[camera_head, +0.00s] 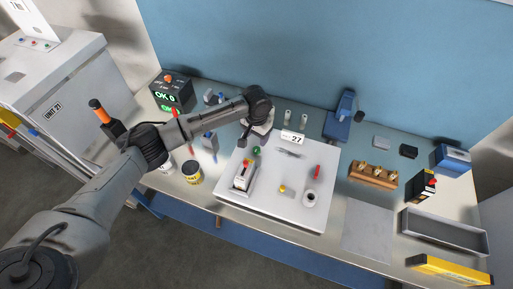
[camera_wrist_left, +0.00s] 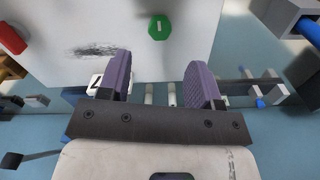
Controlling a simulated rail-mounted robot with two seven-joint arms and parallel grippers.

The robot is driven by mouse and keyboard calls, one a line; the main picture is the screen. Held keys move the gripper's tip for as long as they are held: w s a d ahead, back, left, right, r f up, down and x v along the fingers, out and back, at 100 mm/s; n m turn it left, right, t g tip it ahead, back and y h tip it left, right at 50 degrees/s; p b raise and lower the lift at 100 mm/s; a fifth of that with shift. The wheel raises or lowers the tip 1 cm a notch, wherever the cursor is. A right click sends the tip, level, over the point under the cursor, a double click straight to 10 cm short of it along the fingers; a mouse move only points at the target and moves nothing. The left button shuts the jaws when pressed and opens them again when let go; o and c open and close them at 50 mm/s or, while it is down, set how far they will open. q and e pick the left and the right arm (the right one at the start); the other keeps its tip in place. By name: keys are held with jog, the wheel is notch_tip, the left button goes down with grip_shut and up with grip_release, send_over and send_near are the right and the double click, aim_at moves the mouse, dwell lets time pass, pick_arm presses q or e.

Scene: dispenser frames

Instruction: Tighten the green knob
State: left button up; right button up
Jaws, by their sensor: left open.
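The green knob (camera_head: 256,150) sits on the white board (camera_head: 300,213), near its back left edge. In the left wrist view the knob (camera_wrist_left: 160,27) is a green polygon with a small pale mark on top. My left gripper (camera_head: 257,122) is behind the knob in the head view, over the board's back edge. In the left wrist view the two purple-padded fingers (camera_wrist_left: 158,82) are spread apart with nothing between them. The knob lies beyond the fingertips, roughly centred between them and not touching. My right gripper is in neither view.
A yellow can (camera_head: 191,172) stands left of the board. A wooden block (camera_head: 373,176) stands to its right.

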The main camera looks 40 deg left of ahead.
aim_at(256, 149)
pick_arm(q)
notch_tip(256, 149, down, 8)
jog(key=shift+r, duration=0.1)
dwell(0.4)
jog(key=shift+c, duration=0.2)
